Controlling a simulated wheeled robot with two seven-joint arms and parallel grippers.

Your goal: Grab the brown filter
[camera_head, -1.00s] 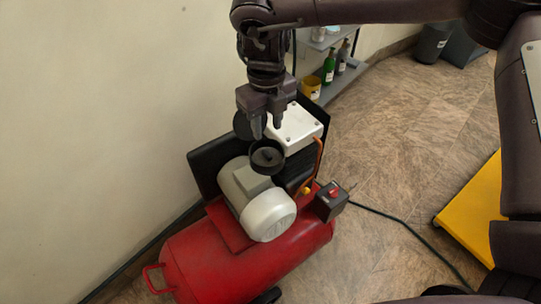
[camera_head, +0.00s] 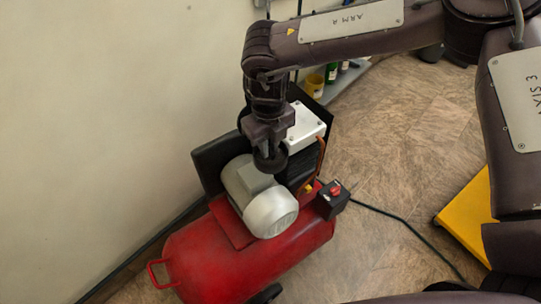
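The dark brown round filter (camera_head: 270,163) sits on the compressor, between the grey motor and the white block. My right gripper (camera_head: 270,150) points straight down from above, with its fingertips at the filter's upper part. The fingers overlap the filter in this view and hide much of it. I cannot tell whether they are closed on it or only beside it. My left gripper is not in view.
The red compressor tank (camera_head: 250,262) carries a grey motor (camera_head: 262,200), a white block (camera_head: 306,128) and a black switch box (camera_head: 331,198). A cable runs right across the floor. A yellow platform (camera_head: 468,218) stands at the right; a wall is at the left.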

